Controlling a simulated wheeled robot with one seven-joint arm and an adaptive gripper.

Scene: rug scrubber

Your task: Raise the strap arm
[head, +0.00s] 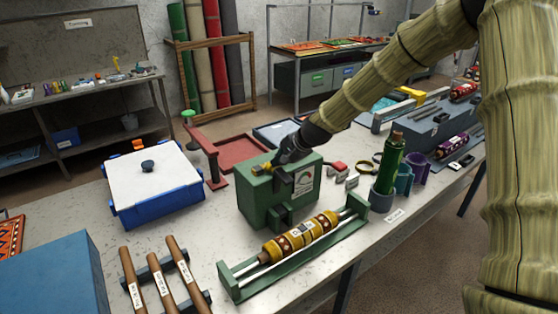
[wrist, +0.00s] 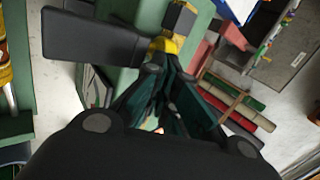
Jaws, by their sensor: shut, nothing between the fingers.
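A flat dark grey bar (wrist: 95,36) lies left of the tips, over the green surface; touching or apart cannot be told. A dark block (wrist: 180,18) shows just beyond the tips. A dark red arm (head: 203,141) with a green knob slants up from a short post left of the machine. I cannot tell for sure which part is the strap arm.
A white-topped blue box (head: 155,185) stands left. A patterned roller (head: 300,236) rests in a green cradle in front. Wooden-handled tools (head: 165,275) lie front left. A green bottle (head: 390,160) and cups stand right. A red tray (head: 240,146) lies behind.

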